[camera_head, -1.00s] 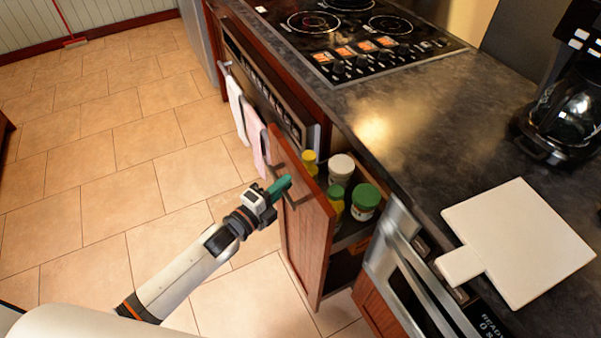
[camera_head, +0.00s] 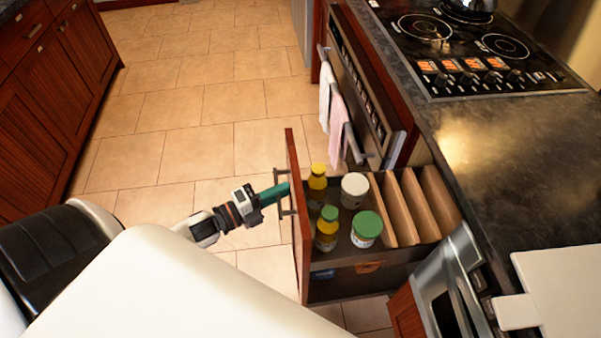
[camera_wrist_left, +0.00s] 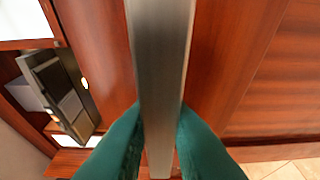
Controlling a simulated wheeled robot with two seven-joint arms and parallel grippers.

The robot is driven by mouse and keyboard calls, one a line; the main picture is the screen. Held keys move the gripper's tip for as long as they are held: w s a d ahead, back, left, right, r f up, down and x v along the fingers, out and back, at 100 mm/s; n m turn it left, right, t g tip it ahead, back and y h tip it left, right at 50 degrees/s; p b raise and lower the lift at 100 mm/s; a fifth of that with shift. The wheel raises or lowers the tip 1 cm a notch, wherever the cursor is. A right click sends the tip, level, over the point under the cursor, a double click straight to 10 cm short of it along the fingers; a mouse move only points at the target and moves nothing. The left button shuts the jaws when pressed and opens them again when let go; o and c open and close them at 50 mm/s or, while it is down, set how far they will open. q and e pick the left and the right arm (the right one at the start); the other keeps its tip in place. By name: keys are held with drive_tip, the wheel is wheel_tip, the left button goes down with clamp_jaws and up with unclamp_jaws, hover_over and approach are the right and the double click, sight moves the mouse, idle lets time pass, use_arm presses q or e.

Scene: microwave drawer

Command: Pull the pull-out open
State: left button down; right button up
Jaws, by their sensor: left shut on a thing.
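The pull-out (camera_head: 345,215) stands far out from the counter, with its red-brown wooden front (camera_head: 297,220) to the left. Its upper level holds several jars and bottles and some upright wooden dividers (camera_head: 415,205). My left gripper (camera_head: 277,193), with green fingers, is shut on the metal bar handle (camera_head: 284,176) at the outer side of the front. In the left wrist view the handle (camera_wrist_left: 160,70) runs between the two green fingers (camera_wrist_left: 160,140), with the wooden front behind it. My right gripper is not in view.
A stove with hanging towels (camera_head: 338,125) stands beyond the pull-out. A metal appliance (camera_head: 445,285) sits on the near side. A white board (camera_head: 560,290) lies on the dark counter (camera_head: 490,170). Tiled floor (camera_head: 190,110) is clear to the left; wooden cabinets (camera_head: 50,100) stand at far left.

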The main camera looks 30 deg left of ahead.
use_arm(q)
drive_tip(key=s+a+p, duration=0.1)
drive_tip(key=s+a, duration=0.5)
drive_tip(key=a, duration=0.1)
drive_tip(key=shift+a, duration=0.25)
drive_tip(key=c, duration=1.4)
unclamp_jaws()
drive_tip(key=shift+o, duration=0.2)
drive_tip(key=shift+s, duration=0.1)
drive_tip(key=b+v, duration=0.1)
drive_tip(key=v, duration=1.1)
drive_tip(key=shift+b, duration=0.4)
drive_tip(key=shift+f, duration=0.15)
